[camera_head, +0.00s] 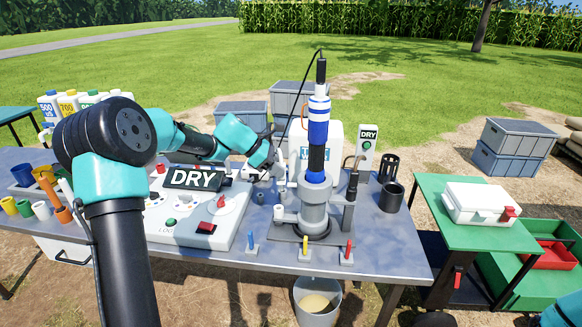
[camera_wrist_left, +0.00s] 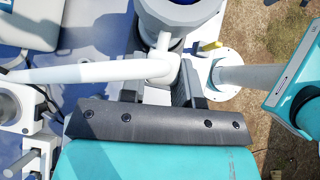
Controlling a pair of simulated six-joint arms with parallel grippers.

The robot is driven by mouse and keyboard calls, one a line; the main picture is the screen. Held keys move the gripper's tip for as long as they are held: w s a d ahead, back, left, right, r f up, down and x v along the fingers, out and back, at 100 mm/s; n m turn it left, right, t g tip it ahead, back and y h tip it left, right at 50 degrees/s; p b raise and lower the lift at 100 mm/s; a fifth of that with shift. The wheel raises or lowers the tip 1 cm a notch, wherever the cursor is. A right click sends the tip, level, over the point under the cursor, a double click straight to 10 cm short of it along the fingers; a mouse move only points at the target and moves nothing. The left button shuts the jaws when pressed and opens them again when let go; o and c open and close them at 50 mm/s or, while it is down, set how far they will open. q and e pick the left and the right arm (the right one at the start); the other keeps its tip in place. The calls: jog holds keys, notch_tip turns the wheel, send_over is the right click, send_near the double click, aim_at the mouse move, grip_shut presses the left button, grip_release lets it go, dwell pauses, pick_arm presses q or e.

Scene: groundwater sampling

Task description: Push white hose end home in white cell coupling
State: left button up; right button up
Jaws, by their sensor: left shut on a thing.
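My left gripper (camera_head: 276,172) is at the left side of the grey standing cell (camera_head: 314,213), behind the white control board. In the left wrist view its jaws (camera_wrist_left: 163,92) are shut around a white hose end. The white hose (camera_wrist_left: 85,73) comes in from the left and meets a white joint piece between the jaws. A short white stub (camera_wrist_left: 163,42) runs from that joint to the round grey-and-white body (camera_wrist_left: 180,12). The jaws hide part of the joint, so I cannot tell how deep the hose end sits in the coupling. My right gripper is not in view.
A blue-banded probe (camera_head: 318,120) stands upright in the cell. The board with a DRY display (camera_head: 192,179) lies left; black cups (camera_head: 391,197) stand right. Coloured pegs line the table's front edge, above a bucket (camera_head: 317,300). A green cart (camera_head: 470,235) stands right.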

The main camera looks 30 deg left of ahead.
pick_arm(q)
jog(key=shift+s+a+f+m+g, duration=0.15)
jog(key=shift+s+a+m+g, duration=0.1)
jog(key=shift+a+m+g, duration=0.3)
send_over(275, 207)
jog(key=shift+d+f, duration=0.1)
jog(key=shift+f, duration=2.8)
jog(key=shift+f, duration=2.2)
jog(key=o, duration=0.9)
jog(key=v, duration=1.7)
jog(key=shift+s+a+f, duration=0.1)
jog(key=shift+s+a, duration=0.05)
jog(key=shift+a, duration=0.25)
